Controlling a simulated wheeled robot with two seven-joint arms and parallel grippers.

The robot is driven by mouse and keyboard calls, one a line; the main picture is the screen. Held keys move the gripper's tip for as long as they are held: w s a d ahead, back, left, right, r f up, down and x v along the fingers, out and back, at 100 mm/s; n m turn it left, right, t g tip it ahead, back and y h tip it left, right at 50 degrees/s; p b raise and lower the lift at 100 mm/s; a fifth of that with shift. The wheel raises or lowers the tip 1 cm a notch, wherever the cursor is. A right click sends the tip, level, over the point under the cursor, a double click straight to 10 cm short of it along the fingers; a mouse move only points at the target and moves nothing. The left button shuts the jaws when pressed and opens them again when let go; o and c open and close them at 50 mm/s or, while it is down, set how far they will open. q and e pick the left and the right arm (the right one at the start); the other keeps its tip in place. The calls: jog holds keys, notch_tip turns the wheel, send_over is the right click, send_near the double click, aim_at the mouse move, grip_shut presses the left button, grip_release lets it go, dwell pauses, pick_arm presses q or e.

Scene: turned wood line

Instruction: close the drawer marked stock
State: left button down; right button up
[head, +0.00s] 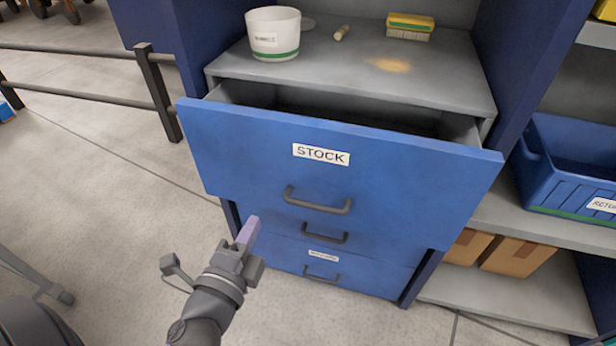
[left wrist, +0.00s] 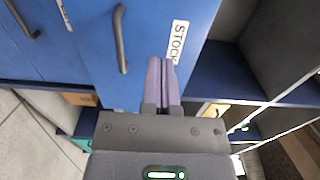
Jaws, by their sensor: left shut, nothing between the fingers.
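The drawer marked STOCK (head: 250,150) is the top drawer of a blue and grey cabinet and is pulled out, with its dark inside showing behind the front. Its label (head: 321,154) and dark bar handle (head: 318,200) face me. My left gripper (head: 249,232) is shut and empty, in front of the drawer front and left of the handle in the head view. In the left wrist view, the shut fingers (left wrist: 161,82) point at the drawer front beside the STOCK label (left wrist: 177,40), with the handle (left wrist: 120,40) to their left. I cannot tell whether they touch it. My right gripper is not in view.
Lower drawers are shut. A blue bin (head: 570,170) and cardboard boxes (head: 517,257) sit on shelves at right. A dark railing (head: 155,85) stands at left.

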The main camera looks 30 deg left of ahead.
pick_arm(q)
jog(key=p, duration=0.1)
send_near(285, 163)
jog(key=x, duration=0.6)
jog(key=shift+w+a, duration=0.15)
jog(key=shift+w, duration=0.4)
jog(key=shift+w+a, duration=0.1)
jog(key=shift+w, duration=0.05)
jog(key=shift+w, duration=0.1)
